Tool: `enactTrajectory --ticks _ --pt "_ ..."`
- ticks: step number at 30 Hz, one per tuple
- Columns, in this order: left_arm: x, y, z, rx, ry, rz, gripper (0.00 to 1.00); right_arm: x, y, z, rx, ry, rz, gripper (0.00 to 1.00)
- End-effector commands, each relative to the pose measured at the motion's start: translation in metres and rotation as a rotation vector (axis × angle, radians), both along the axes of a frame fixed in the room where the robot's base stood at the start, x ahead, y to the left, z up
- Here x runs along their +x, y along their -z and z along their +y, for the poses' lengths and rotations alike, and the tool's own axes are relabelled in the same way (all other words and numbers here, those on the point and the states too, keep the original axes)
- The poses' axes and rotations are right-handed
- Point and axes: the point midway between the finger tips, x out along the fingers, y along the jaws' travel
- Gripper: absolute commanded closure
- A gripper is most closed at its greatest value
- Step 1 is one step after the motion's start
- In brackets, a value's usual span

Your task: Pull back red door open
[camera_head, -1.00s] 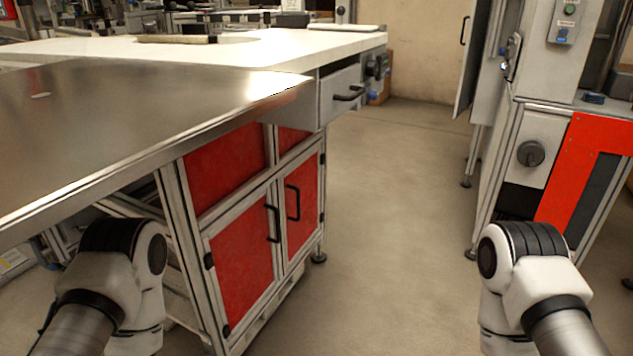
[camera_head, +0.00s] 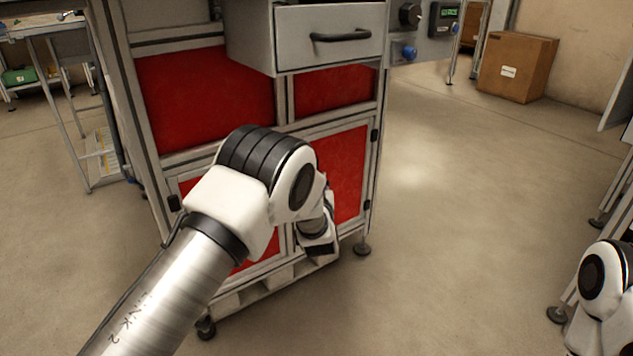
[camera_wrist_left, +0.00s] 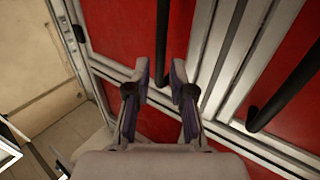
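The grey-framed cabinet has two lower red doors; the right-hand red door (camera_head: 348,165) shows past my left arm in the head view and looks shut. The other door is mostly hidden by that arm. In the left wrist view my left gripper (camera_wrist_left: 161,80) is open, one finger on each side of a black vertical bar handle (camera_wrist_left: 164,35) on a red door panel (camera_wrist_left: 118,30). The fingers appear apart from the bar. A second black handle (camera_wrist_left: 288,92) is on the neighbouring red door. In the head view the left fingers are hidden. My right gripper is out of frame.
A grey drawer (camera_head: 330,38) with a black handle juts out above the doors. A knob and control panel (camera_head: 425,35) stand to its right. A cardboard box (camera_head: 517,67) sits by the wall. The floor (camera_head: 450,200) right of the cabinet is clear.

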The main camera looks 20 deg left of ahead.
Motion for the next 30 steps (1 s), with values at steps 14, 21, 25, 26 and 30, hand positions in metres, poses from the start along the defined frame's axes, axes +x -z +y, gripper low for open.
enactTrajectory --ticks 14,21,25,26,30 --pt "0.038 0.002 0.013 0.001 0.002 0.006 0.77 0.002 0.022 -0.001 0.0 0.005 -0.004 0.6" --pt "0.038 0.002 0.013 0.001 0.002 0.006 1.0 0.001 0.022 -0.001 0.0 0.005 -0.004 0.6" --pt "0.038 0.002 0.013 0.001 0.002 0.006 1.0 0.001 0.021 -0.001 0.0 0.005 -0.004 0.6" --pt "0.038 0.002 0.013 0.001 0.002 0.006 1.0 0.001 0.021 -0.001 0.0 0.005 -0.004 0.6" --pt "0.037 0.001 0.013 0.001 0.002 0.006 1.0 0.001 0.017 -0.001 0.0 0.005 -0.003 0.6"
